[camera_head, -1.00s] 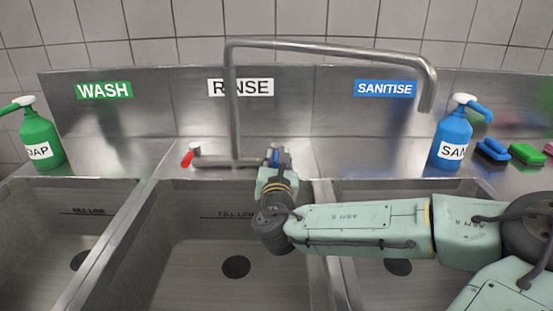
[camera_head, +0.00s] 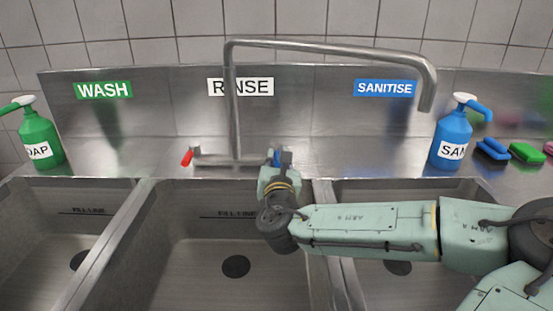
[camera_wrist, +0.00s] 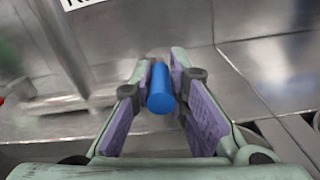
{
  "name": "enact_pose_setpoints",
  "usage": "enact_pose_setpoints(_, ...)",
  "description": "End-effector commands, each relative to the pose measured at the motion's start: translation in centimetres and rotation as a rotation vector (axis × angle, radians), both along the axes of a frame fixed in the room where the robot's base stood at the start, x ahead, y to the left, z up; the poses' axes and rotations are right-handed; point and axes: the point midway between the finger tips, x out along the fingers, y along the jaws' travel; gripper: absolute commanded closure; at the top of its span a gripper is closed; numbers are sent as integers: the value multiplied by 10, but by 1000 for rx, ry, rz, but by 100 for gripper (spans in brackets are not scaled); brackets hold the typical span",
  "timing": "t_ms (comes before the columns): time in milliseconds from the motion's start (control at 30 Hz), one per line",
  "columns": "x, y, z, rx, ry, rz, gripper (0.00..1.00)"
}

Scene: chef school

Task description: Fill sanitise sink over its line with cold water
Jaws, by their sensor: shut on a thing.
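The sanitise sink (camera_head: 350,194) is the right basin, under the blue SANITISE sign (camera_head: 385,88); my arm hides much of it. The tap spout (camera_head: 330,47) is swung right, its end (camera_head: 427,98) over the sanitise side. No water stream shows from it. The red tap handle (camera_head: 187,157) is at the left of the tap base. The blue tap handle (camera_wrist: 160,88) is between the purple-lined fingers of my gripper (camera_wrist: 162,84) in the wrist view. My gripper is shut on this handle, at the right of the tap base.
The rinse sink (camera_head: 190,270) and wash sink (camera_head: 50,240) show dark drains and fill lines. A green soap bottle (camera_head: 38,138) stands at left. A blue sanitiser bottle (camera_head: 450,140) and sponges (camera_head: 525,152) stand at right, near the spout end.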

Motion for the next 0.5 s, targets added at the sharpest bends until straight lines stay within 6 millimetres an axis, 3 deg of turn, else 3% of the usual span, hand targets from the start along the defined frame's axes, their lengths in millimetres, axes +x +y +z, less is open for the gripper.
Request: enact_pose_setpoints(500, 5, -20, 0, 0, -6, 288, 100)
